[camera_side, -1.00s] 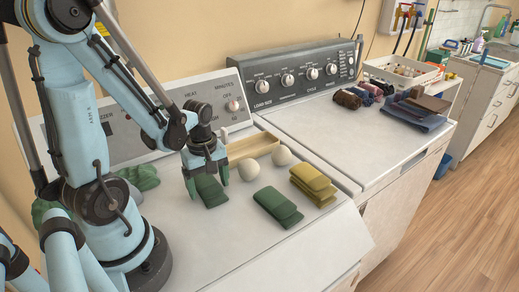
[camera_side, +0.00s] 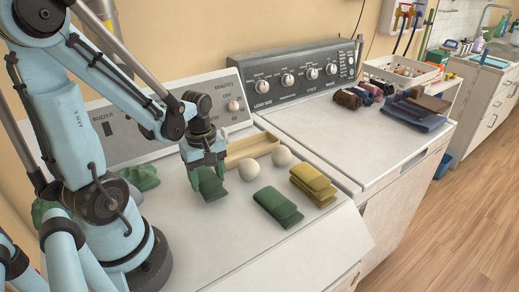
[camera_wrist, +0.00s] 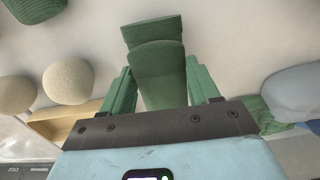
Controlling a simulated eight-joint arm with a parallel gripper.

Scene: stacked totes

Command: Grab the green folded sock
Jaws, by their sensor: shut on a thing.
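A dark green folded sock (camera_side: 212,189) is between the fingers of my gripper (camera_side: 209,174), over the white top of the near machine. My gripper is shut on it. In the wrist view the sock (camera_wrist: 158,73) shows between the two green fingers, with its folded end reaching out beyond them. It looks tilted and slightly off the surface, but the gap is hard to judge. A second green folded sock (camera_side: 278,206) lies flat to the right; part of it shows at the top left of the wrist view (camera_wrist: 35,9).
Two pale balls (camera_side: 248,169) (camera_side: 282,156) sit beside a wooden tray (camera_side: 250,146) behind the sock. Stacked yellow folded socks (camera_side: 313,184) lie at right. A crumpled green cloth (camera_side: 140,177) lies left. The white top in front is clear.

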